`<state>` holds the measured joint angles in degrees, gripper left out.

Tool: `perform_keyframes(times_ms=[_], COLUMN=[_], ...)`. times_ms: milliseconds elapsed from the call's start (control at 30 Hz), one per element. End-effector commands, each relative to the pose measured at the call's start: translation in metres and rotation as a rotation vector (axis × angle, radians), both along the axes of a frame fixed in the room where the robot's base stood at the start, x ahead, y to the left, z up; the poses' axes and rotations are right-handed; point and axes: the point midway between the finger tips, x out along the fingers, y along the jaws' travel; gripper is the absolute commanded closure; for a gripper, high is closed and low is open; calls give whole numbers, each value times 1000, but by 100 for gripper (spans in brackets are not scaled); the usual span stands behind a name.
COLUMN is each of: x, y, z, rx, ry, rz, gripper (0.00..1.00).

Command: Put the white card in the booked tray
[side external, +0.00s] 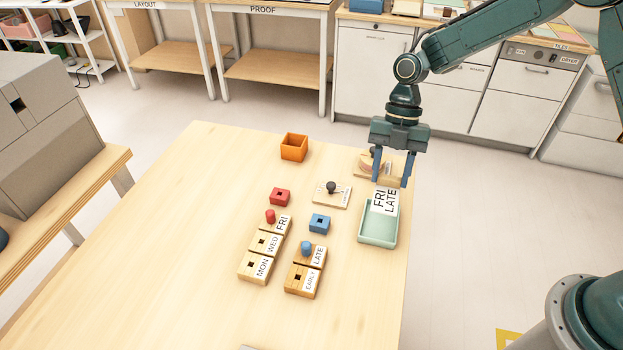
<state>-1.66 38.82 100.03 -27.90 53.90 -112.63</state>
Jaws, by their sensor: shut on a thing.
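My gripper (391,178) points down at the right side of the table and is shut on the white card (384,201). The card reads "FRI LATE" and hangs tilted below the fingers. It overlaps the far part of a pale green tray (378,232) in this view. I cannot tell whether the card touches the tray. No label on the tray can be read. The visible near part of the tray floor is empty.
Day blocks MON, WED, FRI (265,243) hold a red peg (270,216) at FRI. EARLY/LATE blocks (303,280) hold a blue peg (306,247) at LATE. A stamp-like knob (331,187), orange box (293,147), red block (280,197) and blue block (319,224) stand nearby. The table's left is clear.

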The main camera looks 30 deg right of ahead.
Motion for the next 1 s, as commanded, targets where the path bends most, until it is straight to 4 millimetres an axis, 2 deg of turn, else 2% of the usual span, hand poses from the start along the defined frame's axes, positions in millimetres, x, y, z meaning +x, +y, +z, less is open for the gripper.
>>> perform_keyframes(times_ms=[33,200,533,800,1000], x=[-1,0,0,0,0], y=[0,0,0,0,0], z=[-10,-27,-34,-63,-74], rx=[0,0,0,-1,0], ry=[5,2,0,2,0], rz=[-1,-1,0,0,0], gripper=[77,77,77,77,77])
